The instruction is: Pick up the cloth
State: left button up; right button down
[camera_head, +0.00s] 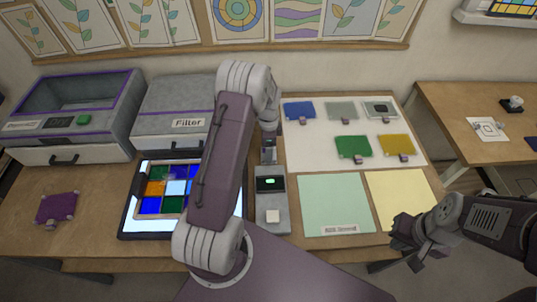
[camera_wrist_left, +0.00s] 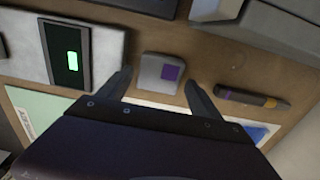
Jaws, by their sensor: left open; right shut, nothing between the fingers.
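A small light grey folded pad with a purple square, which looks like the cloth (camera_wrist_left: 157,60), lies on the wooden table in the left wrist view. My left gripper (camera_wrist_left: 158,82) is open, with one finger on each side of the pad in the picture. Nothing shows gripped, and I cannot tell the height gap. In the head view my left gripper (camera_head: 268,157) points down behind the grey device with the green display (camera_head: 270,184); the pad is hidden or too small there. My right gripper (camera_head: 408,256) is shut and empty off the table's front right edge.
A dark pen (camera_wrist_left: 252,98) lies beside the pad. A lit panel with coloured tiles (camera_head: 128,222) is left of my left arm. Coloured glass sheets lie on a white mat (camera_head: 310,145) to the right. A purple sheet (camera_head: 57,208) lies far left.

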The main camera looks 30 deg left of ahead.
pick_arm(q)
jog(key=shift+f, duration=1.35)
jog(key=c, duration=1.3)
jog(key=shift+o, duration=0.2)
jog(key=r, duration=0.4)
jog(key=shift+d+r+b, duration=0.25)
jog(key=shift+d+b, duration=0.05)
jog(key=shift+b, duration=0.1)
jog(key=d+r+b, duration=0.1)
jog(key=d+r, duration=0.5)
jog(key=d, duration=0.5)
jog(key=shift+r, duration=0.3)
jog(key=shift+w+d, duration=0.1)
